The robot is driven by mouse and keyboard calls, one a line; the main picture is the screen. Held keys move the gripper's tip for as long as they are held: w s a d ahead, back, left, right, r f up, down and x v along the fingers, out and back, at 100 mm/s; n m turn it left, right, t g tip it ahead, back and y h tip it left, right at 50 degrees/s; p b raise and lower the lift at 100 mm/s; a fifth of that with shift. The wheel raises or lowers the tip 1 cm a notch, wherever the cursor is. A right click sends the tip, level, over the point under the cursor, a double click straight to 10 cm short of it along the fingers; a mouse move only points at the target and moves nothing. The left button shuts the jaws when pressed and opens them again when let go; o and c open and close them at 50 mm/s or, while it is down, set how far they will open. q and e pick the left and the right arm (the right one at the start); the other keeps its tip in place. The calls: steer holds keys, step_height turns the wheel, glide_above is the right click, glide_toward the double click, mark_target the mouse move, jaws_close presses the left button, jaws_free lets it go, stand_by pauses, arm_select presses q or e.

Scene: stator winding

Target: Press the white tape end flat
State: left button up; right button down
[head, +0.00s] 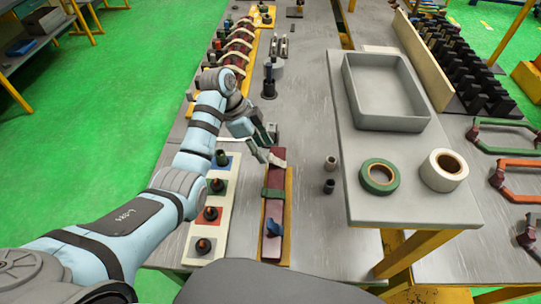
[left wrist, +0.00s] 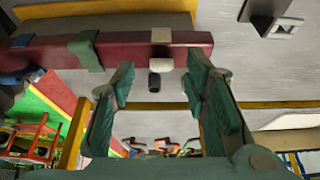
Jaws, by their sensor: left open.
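A dark red bar (head: 275,181) lies lengthwise on a yellow-edged holder. White tape (head: 277,157) is at its far end, green tape (head: 273,193) around its middle and a blue piece (head: 273,229) near its near end. In the left wrist view the bar (left wrist: 130,48) runs across the top. There the white tape (left wrist: 161,35) has a pale rounded end (left wrist: 160,63) at the bar's edge. My left gripper (head: 267,145) is at the bar's far end. In the wrist view its open, empty fingers (left wrist: 162,78) stand either side of the white end. Contact cannot be told.
A board with several knobs (head: 229,216) stands left of the bar. Two small cylinders (head: 330,163) stand to its right. A raised grey shelf holds a tray (head: 386,119), a green roll (head: 379,176) and a white roll (head: 444,169). A dark post (head: 269,83) stands beyond the gripper.

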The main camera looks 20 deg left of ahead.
mark_target(275, 161)
arm_select(q)
steer(key=b+x, duration=0.3)
steer(key=x, duration=0.1)
steer(key=shift+w, duration=0.15)
